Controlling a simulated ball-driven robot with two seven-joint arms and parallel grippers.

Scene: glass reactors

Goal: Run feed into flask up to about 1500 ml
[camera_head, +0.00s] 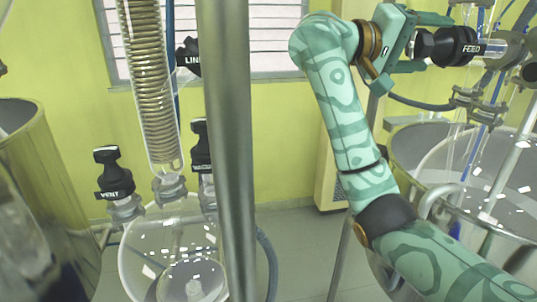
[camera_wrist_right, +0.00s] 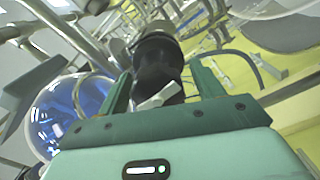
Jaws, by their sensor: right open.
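The black knob labelled FEED (camera_head: 455,47) sits on glass pipework at the upper right. My right gripper (camera_head: 432,44) is open, with its green fingers on either side of the back part of this knob. In the right wrist view the black knob (camera_wrist_right: 158,60) stands between the two fingertips (camera_wrist_right: 165,82); I cannot tell whether they touch it. A round glass flask (camera_wrist_right: 62,112) with a bluish inside shows at the left there. In the head view, a clear round glass vessel (camera_head: 140,262) stands under a coil condenser. No volume marks are readable. My left gripper is not seen.
A steel post (camera_head: 231,150) stands in front of the round vessel. Black VENT (camera_head: 113,172) and LINE (camera_head: 190,57) knobs are at the left. An open metal bath (camera_head: 405,150) with glassware is at the right. Some floor (camera_head: 305,245) shows between.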

